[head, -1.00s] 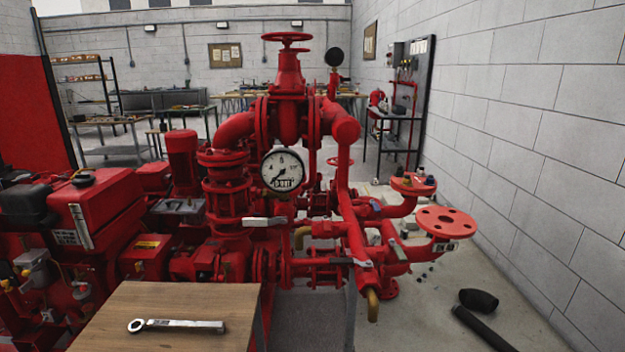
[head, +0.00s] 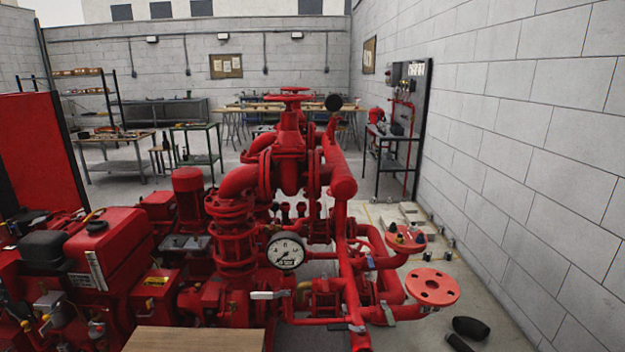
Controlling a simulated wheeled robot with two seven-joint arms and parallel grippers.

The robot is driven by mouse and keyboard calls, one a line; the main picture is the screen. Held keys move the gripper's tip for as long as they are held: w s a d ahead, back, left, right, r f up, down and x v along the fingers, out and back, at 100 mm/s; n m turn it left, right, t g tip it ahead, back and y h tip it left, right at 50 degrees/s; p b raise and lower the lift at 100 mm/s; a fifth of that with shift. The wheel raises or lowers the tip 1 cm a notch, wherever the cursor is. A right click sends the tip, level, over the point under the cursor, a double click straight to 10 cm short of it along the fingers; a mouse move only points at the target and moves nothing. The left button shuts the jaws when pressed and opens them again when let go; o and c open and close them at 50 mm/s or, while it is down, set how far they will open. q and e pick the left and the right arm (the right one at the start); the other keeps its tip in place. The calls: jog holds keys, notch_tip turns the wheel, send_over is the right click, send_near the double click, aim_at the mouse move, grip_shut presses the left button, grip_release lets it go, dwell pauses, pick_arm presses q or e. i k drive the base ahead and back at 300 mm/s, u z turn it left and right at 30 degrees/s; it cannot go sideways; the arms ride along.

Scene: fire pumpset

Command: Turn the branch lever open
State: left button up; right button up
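A red pumpset (head: 290,165) with pipes, flanges and a top handwheel (head: 289,98) fills the middle of the head view. A round white gauge (head: 286,251) faces me. Several small levers show on its pipework: a silver one (head: 269,295) below the gauge, one on the lower front pipe (head: 357,328), a grey-green one (head: 388,313) to its right, and a blue one (head: 370,262) higher up. I cannot tell which is the branch lever or how far it is turned. Neither of my grippers is in view.
A wooden tabletop (head: 195,340) is cut by the bottom edge in front of the pumpset. A red engine unit (head: 95,250) stands at left. Black pieces (head: 470,328) lie on the floor at right. Floor between pumpset and right wall is partly clear.

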aim_at(371, 264)
jog(key=z, duration=0.1)
jog(key=k, duration=0.35)
jog(key=u, duration=0.8)
